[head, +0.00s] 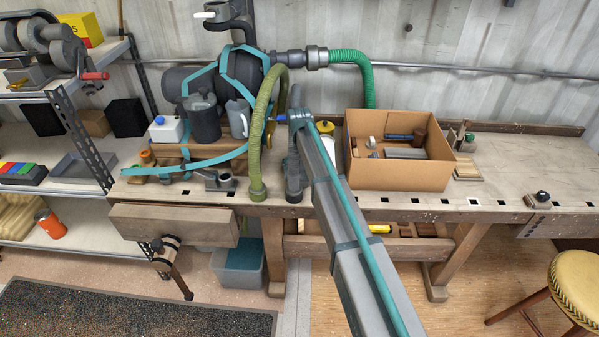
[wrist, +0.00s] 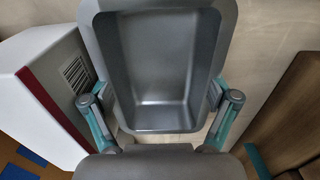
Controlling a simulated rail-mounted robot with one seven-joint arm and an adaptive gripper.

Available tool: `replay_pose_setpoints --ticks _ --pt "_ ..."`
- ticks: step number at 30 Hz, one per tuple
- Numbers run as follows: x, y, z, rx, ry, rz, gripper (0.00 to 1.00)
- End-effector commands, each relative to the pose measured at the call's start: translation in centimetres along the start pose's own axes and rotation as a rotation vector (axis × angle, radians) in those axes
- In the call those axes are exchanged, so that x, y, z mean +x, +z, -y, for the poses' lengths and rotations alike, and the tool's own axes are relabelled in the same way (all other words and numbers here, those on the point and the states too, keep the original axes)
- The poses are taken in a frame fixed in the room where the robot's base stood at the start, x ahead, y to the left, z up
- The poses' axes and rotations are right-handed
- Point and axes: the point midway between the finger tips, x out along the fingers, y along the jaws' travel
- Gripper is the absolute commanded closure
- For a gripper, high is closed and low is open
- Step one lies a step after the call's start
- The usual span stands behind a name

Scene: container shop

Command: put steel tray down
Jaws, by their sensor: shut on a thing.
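The grey steel tray (wrist: 155,75) fills the middle of the wrist view, its open hollow facing the camera. My gripper (wrist: 158,112) is shut on it, with one teal-and-grey finger at each side of its near end. The hollow looks empty. A pale surface shows around the tray; whether the tray touches it, I cannot tell. In the head view my arm reaches over the workbench (head: 500,185), and it hides the gripper; I cannot make out the held tray there.
In the wrist view, a white box with a red stripe (wrist: 38,95) stands close left and a brown wall (wrist: 290,105) close right. In the head view, a filled cardboard box (head: 405,175) and hoses (head: 262,140) flank my arm. The bench's right end is mostly clear.

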Motion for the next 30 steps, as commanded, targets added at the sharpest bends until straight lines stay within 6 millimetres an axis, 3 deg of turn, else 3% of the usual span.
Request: replay_pose_setpoints --ticks 9,10,11,23,30 --pt "0.2 0.0 0.0 0.0 0.0 0.0 0.64" --pt "0.2 0.0 0.0 0.0 0.0 0.0 0.09" --pt "0.1 0.0 0.0 0.0 0.0 0.0 0.04" --pt "-0.1 0.0 0.0 0.0 0.0 0.0 0.03" --pt "-2.6 -0.1 0.0 0.0 -0.001 -0.003 0.03"
